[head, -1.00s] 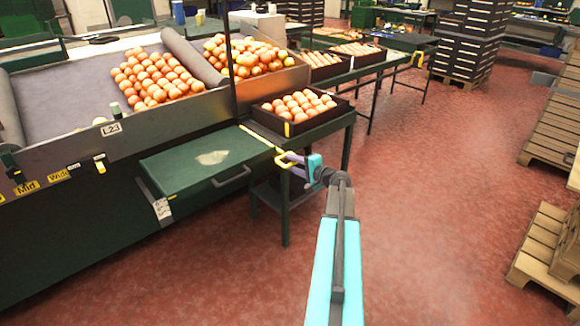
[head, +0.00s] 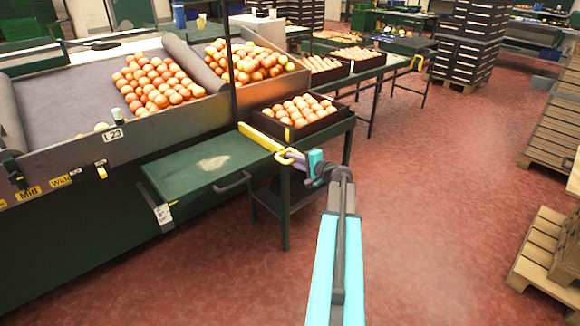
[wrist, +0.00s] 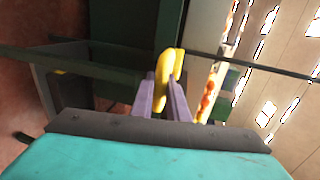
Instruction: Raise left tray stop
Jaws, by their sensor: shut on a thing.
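The left tray stop (head: 260,137) is a yellow bar along the left edge of the crate of oranges on the green stand. Its broad yellow face shows and it stands up beside the crate. Its yellow handle (head: 299,156) is at the near end, and it also shows in the wrist view (wrist: 166,66). My gripper (head: 288,157) is at this handle, with its purple fingers (wrist: 164,88) closed around it. The fingers partly hide the handle.
The dark crate (head: 303,132) with oranges sits right beside the stop. A green flap with a handle (head: 232,183) lies to the left. Pallets (head: 548,250) stand at the right; the red floor between is clear.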

